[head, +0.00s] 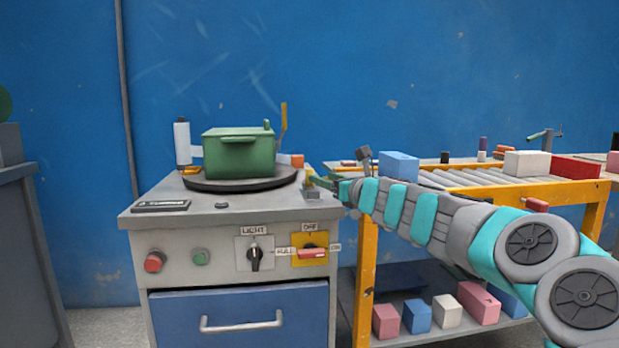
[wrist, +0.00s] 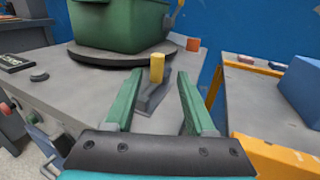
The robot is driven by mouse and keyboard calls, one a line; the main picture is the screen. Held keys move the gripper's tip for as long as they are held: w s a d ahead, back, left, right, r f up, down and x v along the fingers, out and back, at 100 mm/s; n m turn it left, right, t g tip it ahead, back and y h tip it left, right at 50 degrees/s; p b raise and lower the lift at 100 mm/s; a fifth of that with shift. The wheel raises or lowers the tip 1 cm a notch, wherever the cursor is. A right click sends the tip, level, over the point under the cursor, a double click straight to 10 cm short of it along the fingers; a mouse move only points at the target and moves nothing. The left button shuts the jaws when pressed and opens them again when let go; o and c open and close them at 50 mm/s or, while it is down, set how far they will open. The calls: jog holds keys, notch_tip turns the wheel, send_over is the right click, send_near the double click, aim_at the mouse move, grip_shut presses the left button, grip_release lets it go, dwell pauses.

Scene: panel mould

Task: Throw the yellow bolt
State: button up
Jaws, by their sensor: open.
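The yellow bolt shows in the wrist view as an upright yellow knob (wrist: 157,67) on a grey base (wrist: 153,96) on the cabinet top. In the head view it is a small yellow piece (head: 308,175) near the top's right edge. My gripper (wrist: 160,78) has its two green fingers apart, one on each side of the knob's line. The knob stands between the fingertips or just beyond them; I see no contact. In the head view my gripper (head: 324,182) reaches in from the right, low over the cabinet top.
A green pot (head: 239,153) sits on a dark round plate (head: 240,184) close behind the bolt. The cabinet front has push buttons, a LIGHT knob (head: 254,257) and a red handle (head: 313,253). An orange-framed roller table (head: 470,180) with a blue block (head: 398,166) stands right.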

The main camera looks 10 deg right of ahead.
aim_at(310, 186)
jog(key=shift+x, duration=3.6)
jog(key=shift+s+a, duration=0.1)
jog(key=shift+a, duration=0.05)
grip_shut()
